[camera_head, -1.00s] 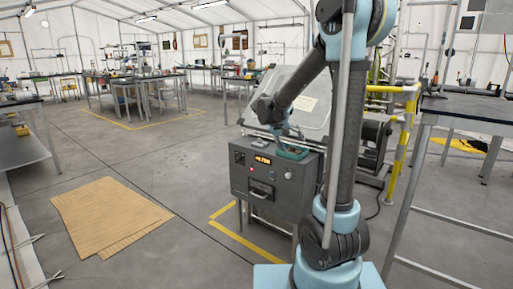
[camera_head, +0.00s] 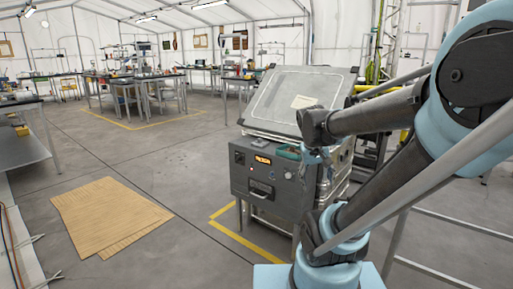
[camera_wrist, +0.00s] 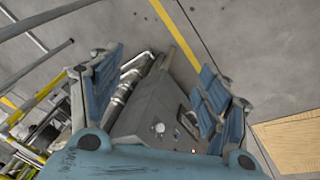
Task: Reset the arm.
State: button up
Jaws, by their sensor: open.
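My gripper (camera_wrist: 160,86) is open in the wrist view. Its two blue-padded fingers stand wide apart with nothing between them but the machine and floor beyond. In the head view my gripper (camera_head: 318,157) hangs small and dark at the end of my folded arm, in front of the right part of the grey machine. The grey machine (camera_head: 263,197) has an orange display, knobs and a raised clear lid; it also shows below the gripper in the wrist view (camera_wrist: 150,112).
A yellow rail (camera_head: 405,133) and a metal table frame (camera_head: 450,225) stand close on the right, partly behind my arm. Cardboard sheets (camera_head: 108,215) lie on the floor at left. A grey bench (camera_head: 25,147) stands at far left.

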jog(key=s+a+f+y, duration=0.2)
jog(key=s+f, duration=0.4)
jog(key=s, duration=0.4)
jog(key=shift+a+f, duration=0.2)
jog(key=shift+a, duration=0.05)
jog(key=shift+w+f, duration=0.2)
jog(key=shift+w, duration=0.2)
